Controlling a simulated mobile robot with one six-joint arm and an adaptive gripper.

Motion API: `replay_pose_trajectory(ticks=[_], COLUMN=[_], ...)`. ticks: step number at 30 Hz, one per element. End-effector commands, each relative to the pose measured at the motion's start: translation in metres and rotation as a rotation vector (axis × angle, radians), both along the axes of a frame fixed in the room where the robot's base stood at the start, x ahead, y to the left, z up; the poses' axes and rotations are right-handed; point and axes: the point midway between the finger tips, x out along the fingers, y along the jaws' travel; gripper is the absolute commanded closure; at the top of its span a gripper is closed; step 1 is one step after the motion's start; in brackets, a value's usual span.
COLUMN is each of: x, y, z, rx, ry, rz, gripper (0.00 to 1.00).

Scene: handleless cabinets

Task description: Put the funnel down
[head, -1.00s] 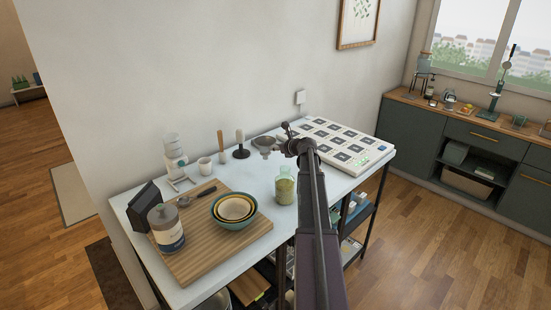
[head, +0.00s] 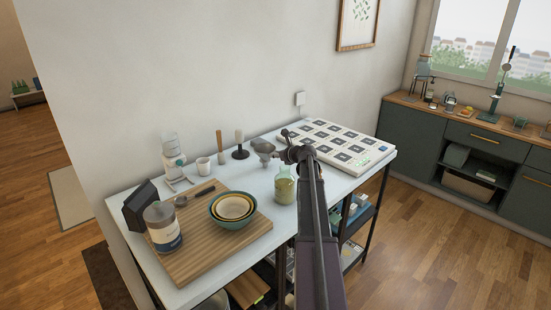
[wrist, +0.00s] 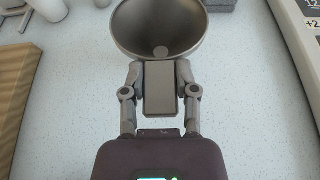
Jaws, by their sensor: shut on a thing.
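The grey metal funnel (head: 263,146) is at the back middle of the white table, beside my gripper, with its wide mouth upward. In the wrist view the funnel (wrist: 160,28) fills the top middle, its bowl opening toward the camera. My gripper (head: 281,152) is shut on it; in the wrist view the fingers of my gripper (wrist: 159,75) close on its near side, at a grey block below the bowl. I cannot tell whether the funnel's lower end touches the table (head: 258,186). The lower end is hidden in the wrist view.
A glass jar (head: 285,188) stands in front of the funnel. A dark-based tamper (head: 240,151) stands to its left and a panel of dark squares (head: 335,142) lies to its right. Nested bowls (head: 233,209) sit on a wooden board (head: 190,262). White tabletop shows around the funnel.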

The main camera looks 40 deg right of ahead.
Motion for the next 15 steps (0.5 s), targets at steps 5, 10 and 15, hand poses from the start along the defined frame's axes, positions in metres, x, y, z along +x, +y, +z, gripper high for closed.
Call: replay_pose_trajectory(ticks=[5,10,15], x=[0.0002,0.0003,0.0004], y=[0.0003,0.0004,0.0005], z=[0.0007,-0.0019,-0.0058], rx=[0.0,0.0,0.0], ry=[0.0,0.0,0.0], rz=[0.0,0.0,0.001], gripper=[1.0,1.0,1.0])
